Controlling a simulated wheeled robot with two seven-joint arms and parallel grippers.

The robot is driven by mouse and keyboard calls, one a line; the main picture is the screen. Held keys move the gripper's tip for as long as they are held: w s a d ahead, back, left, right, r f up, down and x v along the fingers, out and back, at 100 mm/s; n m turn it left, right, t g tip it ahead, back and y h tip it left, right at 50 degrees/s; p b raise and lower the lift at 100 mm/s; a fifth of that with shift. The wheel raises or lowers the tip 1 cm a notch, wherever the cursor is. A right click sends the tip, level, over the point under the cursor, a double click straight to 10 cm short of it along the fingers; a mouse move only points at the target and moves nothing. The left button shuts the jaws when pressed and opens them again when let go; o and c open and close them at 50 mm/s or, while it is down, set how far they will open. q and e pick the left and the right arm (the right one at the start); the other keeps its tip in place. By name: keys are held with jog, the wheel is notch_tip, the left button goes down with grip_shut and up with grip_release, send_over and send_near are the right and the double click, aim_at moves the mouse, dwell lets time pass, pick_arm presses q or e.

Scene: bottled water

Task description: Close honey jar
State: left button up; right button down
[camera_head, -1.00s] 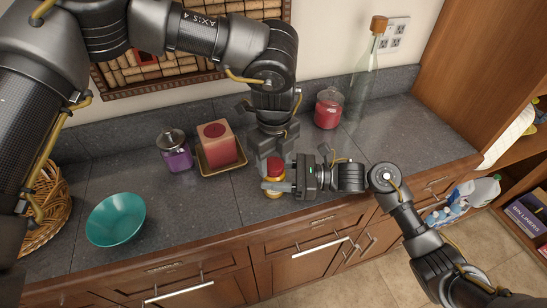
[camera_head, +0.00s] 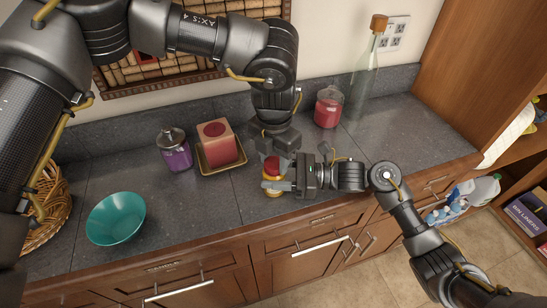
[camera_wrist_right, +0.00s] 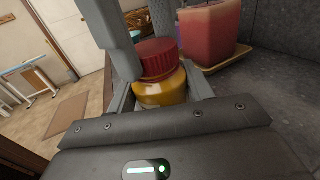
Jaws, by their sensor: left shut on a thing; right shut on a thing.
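The honey jar (camera_head: 273,192) is golden yellow and stands upright near the front edge of the counter. Its red lid (camera_head: 272,167) sits on top; the lid also shows large in the right wrist view (camera_wrist_right: 158,58), above the yellow jar body (camera_wrist_right: 162,90). My left gripper (camera_head: 272,160) points down from above and is shut on the lid, with its grey fingers at either side. My right gripper (camera_head: 278,186) comes in from the right and is shut on the jar body. The fingers partly hide the jar and lid. I cannot tell how tightly the lid sits.
A pink candle (camera_head: 218,146) on a gold tray (camera_head: 208,170) stands close behind and left. A purple jar (camera_head: 176,152), teal bowl (camera_head: 116,217) and wicker basket (camera_head: 52,215) are further left. A red jar (camera_head: 328,108) and tall bottle (camera_head: 364,85) stand behind right.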

pick_arm(q)
jog(key=m, duration=1)
jog(key=o, duration=1.2)
notch_tip(320, 180, up, 12)
pick_arm(e)
jog(key=c, duration=0.5)
grip_release()
